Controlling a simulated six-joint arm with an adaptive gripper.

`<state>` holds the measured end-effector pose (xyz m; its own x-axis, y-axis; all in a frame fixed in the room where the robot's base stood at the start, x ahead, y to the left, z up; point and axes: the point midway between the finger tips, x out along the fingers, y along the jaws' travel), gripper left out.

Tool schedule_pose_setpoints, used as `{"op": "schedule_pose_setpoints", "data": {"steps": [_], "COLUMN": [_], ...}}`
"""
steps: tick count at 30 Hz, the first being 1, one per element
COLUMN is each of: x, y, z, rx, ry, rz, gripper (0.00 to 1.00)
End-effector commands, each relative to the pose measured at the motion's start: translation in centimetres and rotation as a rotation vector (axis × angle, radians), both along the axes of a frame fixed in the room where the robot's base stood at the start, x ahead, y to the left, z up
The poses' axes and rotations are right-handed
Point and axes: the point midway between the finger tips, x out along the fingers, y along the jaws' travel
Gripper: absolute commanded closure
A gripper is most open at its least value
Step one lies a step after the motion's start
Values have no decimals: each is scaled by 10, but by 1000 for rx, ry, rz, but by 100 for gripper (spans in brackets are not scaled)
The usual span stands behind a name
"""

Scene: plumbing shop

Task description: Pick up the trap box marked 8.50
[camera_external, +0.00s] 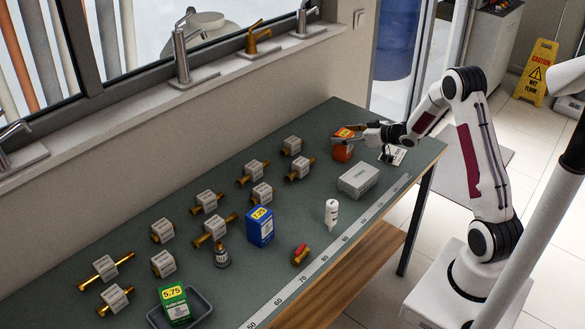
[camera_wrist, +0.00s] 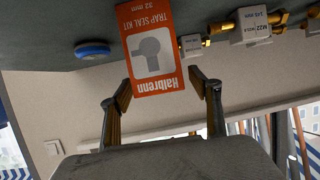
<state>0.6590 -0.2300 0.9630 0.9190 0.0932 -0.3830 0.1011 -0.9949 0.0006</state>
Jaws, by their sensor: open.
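The orange trap seal kit box (camera_external: 342,152) stands upright on the far end of the bench, with a yellow label on top too small to read. The wrist view, upside down, shows the face of the orange box (camera_wrist: 158,70) with "Halbrenn", "TRAP SEAL KIT" and "32 mm". My gripper (camera_external: 352,134) is at the box's upper part, its fingers pointing left. In the wrist view my gripper (camera_wrist: 164,92) is open, one finger on each side of the box, with gaps visible. Contact cannot be seen.
A blue box (camera_external: 260,227), a green box (camera_external: 174,305) marked 5.75 in a dark tray (camera_external: 203,303), and several tagged brass fittings (camera_external: 253,173) occupy the bench leftward. The wall runs behind.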

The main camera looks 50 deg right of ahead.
Motion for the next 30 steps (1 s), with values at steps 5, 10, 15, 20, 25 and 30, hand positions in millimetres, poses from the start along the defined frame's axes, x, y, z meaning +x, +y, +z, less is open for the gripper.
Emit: {"op": "schedule_pose_setpoints", "data": {"steps": [5,10,15,20,25,30], "x": [1,1,1,1,1,1], "y": [0,0,0,0,0,0], "z": [0,0,0,0,1,1], "rx": [0,0,0,0,0,0], "ry": [0,0,0,0,-2,-2], "rz": [0,0,0,0,0,0], "gripper": [38,38,40,82,84,84]}}
